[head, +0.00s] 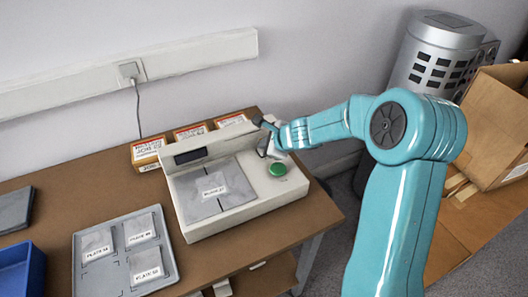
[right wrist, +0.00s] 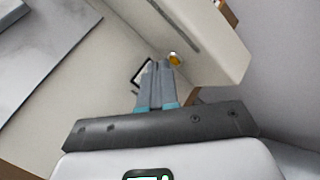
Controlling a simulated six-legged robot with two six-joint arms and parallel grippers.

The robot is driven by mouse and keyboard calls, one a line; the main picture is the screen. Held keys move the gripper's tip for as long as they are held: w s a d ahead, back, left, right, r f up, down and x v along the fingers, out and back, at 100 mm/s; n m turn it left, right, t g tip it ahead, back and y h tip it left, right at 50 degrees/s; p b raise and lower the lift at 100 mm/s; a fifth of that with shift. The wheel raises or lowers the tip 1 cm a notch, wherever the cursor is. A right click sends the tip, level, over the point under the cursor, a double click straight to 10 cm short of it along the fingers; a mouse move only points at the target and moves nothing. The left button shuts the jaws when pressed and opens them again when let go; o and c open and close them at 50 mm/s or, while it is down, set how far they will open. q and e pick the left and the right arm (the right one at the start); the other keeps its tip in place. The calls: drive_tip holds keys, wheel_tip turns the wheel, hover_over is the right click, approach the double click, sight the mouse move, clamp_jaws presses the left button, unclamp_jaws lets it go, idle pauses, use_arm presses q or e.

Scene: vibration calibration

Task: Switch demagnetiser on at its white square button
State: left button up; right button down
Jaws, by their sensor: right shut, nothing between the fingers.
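The demagnetiser (head: 245,212) is a cream box on the brown table, with a grey plate-like pad, a dark display window and a round green button (head: 278,169). In the right wrist view its cream housing (right wrist: 215,45) shows a white square button (right wrist: 143,76) in a dark frame and a small amber lamp (right wrist: 174,59). My right gripper (head: 263,151) is at the right end of the raised back part. It is shut and empty; in the right wrist view its fingertips (right wrist: 157,64) partly cover the button. Contact cannot be told. My left gripper is out of view.
A grey tray (head: 85,279) with several labelled packets stands at front left, near a blue bin (head: 22,270). Labelled boxes (head: 190,132) stand behind the demagnetiser. A wall socket (head: 129,70) has a cable. A silver cylinder (head: 434,50) and cardboard box (head: 492,125) are at right.

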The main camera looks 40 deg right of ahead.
drive_tip(key=shift+f+b, duration=0.35)
drive_tip(key=shift+b, duration=0.1)
idle(0.6)
drive_tip(key=shift+r, duration=0.1)
drive_tip(key=shift+r+p, duration=0.7)
drive_tip(key=shift+p, duration=0.1)
wheel_tip(320, 180, up, 5)
drive_tip(key=p, duration=0.5)
idle(0.6)
